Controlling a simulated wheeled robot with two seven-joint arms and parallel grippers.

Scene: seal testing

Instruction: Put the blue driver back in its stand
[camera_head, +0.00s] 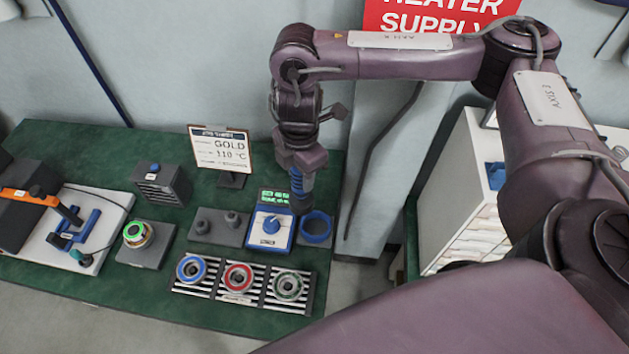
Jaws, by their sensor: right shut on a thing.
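My right gripper (300,166) points down over the right end of the green bench and is shut on the blue driver (297,184). The driver is upright, with a ribbed blue handle and a dark lower end. That end overlaps the gap between a blue box with a knob and a blue ring-shaped holder (317,240) in the picture. The ring holder looks like the driver's stand, but I cannot be sure. I cannot tell the driver's height above the bench or whether it touches anything. My left gripper is out of view.
The blue box (270,243) has a green lit display behind it. A striped rack (238,296) with blue, red and green rings stands in front. A grey block with pegs (216,228) is left of the box, and a GOLD sign (218,150) stands behind. White drawers (470,215) stand right.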

